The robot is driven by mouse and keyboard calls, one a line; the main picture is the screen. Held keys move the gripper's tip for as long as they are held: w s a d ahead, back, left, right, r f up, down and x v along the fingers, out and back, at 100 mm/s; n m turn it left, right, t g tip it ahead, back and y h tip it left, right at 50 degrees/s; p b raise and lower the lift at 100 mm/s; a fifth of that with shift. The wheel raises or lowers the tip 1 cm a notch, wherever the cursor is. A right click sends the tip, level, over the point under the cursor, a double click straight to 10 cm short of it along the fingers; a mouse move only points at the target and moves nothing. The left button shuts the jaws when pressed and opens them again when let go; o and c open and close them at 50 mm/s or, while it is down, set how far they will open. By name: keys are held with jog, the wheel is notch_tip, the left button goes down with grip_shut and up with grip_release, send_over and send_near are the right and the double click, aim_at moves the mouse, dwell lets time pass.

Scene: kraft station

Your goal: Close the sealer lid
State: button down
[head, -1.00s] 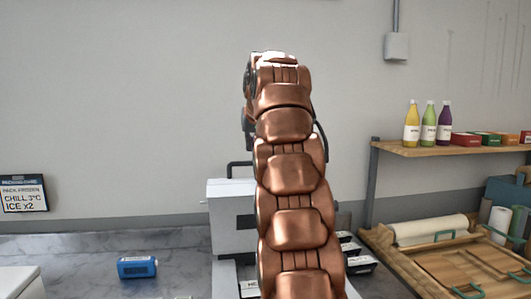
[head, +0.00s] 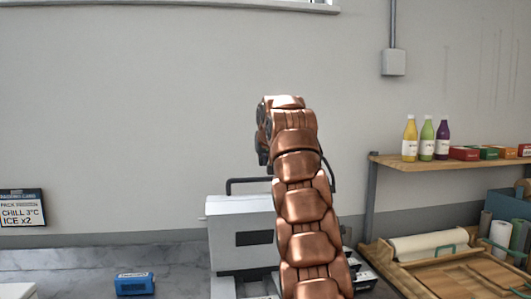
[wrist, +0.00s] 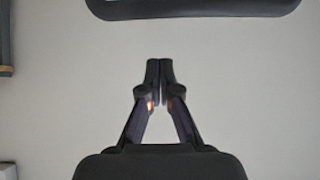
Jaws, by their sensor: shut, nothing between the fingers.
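The sealer (head: 225,285) stands on the counter behind my arm. Its pale lid (head: 222,232) stands raised, with a dark window in its face and a dark bar handle (head: 250,181) along its top edge. My arm covers the right part of the lid and hides my gripper in the head view. In the wrist view my gripper (wrist: 159,68) is shut and empty, its fingertips together. A dark rounded bar, which looks like the lid handle (wrist: 195,10), lies ahead of the fingertips at the top edge, apart from them in the picture.
A blue box (head: 135,284) lies on the counter left of the sealer. At the right are a shelf (head: 450,160) with bottles and small boxes, and a wooden tray (head: 455,278) with a paper roll (head: 428,245).

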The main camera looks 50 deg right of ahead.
jog(key=shift+s+a+f+b, duration=0.15)
jog(key=shift+s+f+b, duration=0.1)
jog(key=shift+f+b, duration=0.25)
jog(key=shift+s+a+f+b, duration=0.2)
jog(key=shift+f+b, duration=0.2)
jog(key=shift+f, duration=0.2)
jog(key=shift+s+a+f+b, duration=0.15)
jog(key=shift+s+f+b, duration=0.1)
jog(key=shift+f+b, duration=0.25)
jog(key=shift+f, duration=0.1)
jog(key=shift+s+a+f+b, duration=0.1)
jog(key=shift+s+b, duration=0.05)
jog(key=shift+b, duration=0.15)
